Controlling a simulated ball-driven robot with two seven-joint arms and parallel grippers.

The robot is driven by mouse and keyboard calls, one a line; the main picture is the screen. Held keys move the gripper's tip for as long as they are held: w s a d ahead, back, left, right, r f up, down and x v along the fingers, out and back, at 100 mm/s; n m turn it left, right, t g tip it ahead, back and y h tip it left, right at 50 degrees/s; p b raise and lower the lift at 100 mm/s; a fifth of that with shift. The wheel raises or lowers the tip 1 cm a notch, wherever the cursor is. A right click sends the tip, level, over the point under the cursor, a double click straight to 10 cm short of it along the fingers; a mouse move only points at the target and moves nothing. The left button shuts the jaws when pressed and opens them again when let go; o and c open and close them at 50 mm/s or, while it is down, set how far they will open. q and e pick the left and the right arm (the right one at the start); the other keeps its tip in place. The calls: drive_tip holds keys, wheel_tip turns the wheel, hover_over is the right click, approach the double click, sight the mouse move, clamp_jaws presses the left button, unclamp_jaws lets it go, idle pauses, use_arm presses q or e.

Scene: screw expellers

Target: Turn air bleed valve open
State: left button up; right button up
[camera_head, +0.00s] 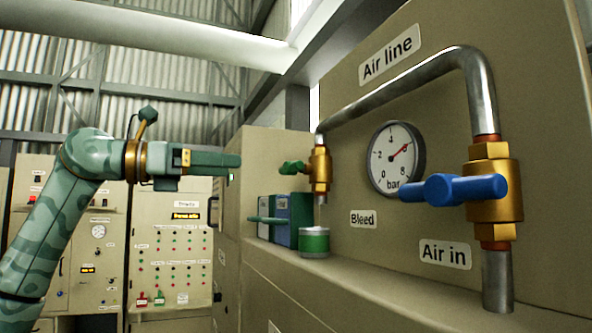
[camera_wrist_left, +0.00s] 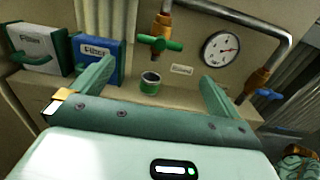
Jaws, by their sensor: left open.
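The air bleed valve is a brass body (camera_head: 319,170) on the thin end of the air line, above a "Bleed" label. Its green handle (camera_head: 292,168) lies crosswise to the vertical pipe; it also shows in the left wrist view (camera_wrist_left: 160,43). My left gripper (camera_head: 236,162) is left of the valve in the head view, at about handle height and apart from it. In the left wrist view its two fingers (camera_wrist_left: 158,68) are spread wide, with nothing between them, and the valve shows beyond the gap. My right gripper is not in view.
A green-banded cup (camera_head: 314,241) stands on the ledge under the valve. Filter boxes (camera_wrist_left: 95,53) stand left of it. A pressure gauge (camera_head: 396,158) and the blue-handled "Air in" valve (camera_head: 455,189) are on the right. Control cabinets (camera_head: 172,250) stand behind my arm.

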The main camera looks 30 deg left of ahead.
sight(287, 170)
use_arm(q)
drive_tip(key=p+x, duration=0.2)
drive_tip(key=x, duration=1)
drive_tip(key=shift+w+d, duration=0.15)
drive_tip(key=shift+w, duration=0.05)
drive_tip(key=shift+w+d+f, duration=0.1)
drive_tip(key=shift+w+d, duration=0.35)
drive_tip(key=shift+w, duration=0.15)
drive_tip(key=shift+s, duration=0.1)
drive_tip(key=c, duration=0.9)
